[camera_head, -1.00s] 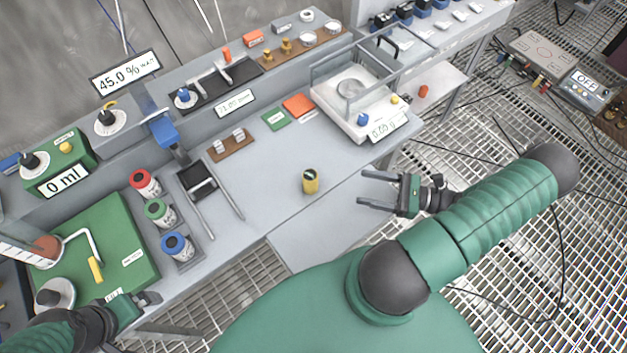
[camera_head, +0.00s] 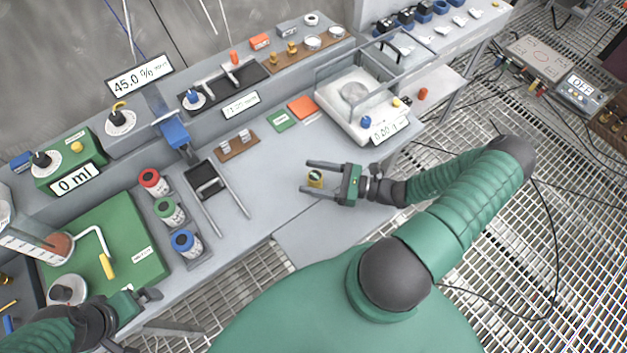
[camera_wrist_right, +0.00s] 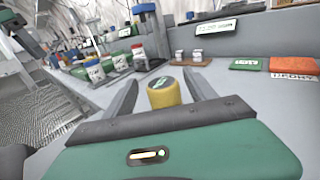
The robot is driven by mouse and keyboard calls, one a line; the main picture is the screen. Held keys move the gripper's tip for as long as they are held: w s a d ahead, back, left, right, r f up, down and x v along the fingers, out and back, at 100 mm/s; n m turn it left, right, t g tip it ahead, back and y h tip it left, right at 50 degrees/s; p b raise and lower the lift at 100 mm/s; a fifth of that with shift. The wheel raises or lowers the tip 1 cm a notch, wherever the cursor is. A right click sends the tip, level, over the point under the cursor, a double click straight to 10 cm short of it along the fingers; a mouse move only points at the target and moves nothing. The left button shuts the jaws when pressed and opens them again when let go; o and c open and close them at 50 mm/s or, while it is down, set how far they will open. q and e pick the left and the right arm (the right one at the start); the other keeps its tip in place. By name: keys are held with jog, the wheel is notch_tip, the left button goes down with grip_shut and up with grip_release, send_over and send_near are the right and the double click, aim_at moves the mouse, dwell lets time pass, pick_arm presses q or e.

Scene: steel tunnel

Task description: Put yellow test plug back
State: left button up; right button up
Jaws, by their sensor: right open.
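The yellow test plug (camera_head: 315,180) is a short yellow cylinder with a dark top, upright on the grey bench near its front edge. It also shows in the right wrist view (camera_wrist_right: 163,93). My right gripper (camera_head: 306,177) is open, with one finger on each side of the plug. In the right wrist view gaps show between the plug and both fingers, so it is not clamped. My left gripper (camera_head: 142,320) is at the lower left by the green board; its jaw opening is unclear.
A small brown holder (camera_head: 237,149) with two white-topped pieces stands behind the plug. Green (camera_head: 281,121) and orange (camera_head: 302,106) cards lie behind it. A glass-walled balance (camera_head: 358,128) stands to the right, and red, green and blue-capped bottles (camera_head: 185,243) to the left. Bare bench surrounds the plug.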

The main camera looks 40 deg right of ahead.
jog(key=shift+d+f, duration=0.15)
jog(key=shift+d, duration=0.35)
jog(key=c, duration=1.4)
jog(key=shift+a, duration=0.25)
grip_shut()
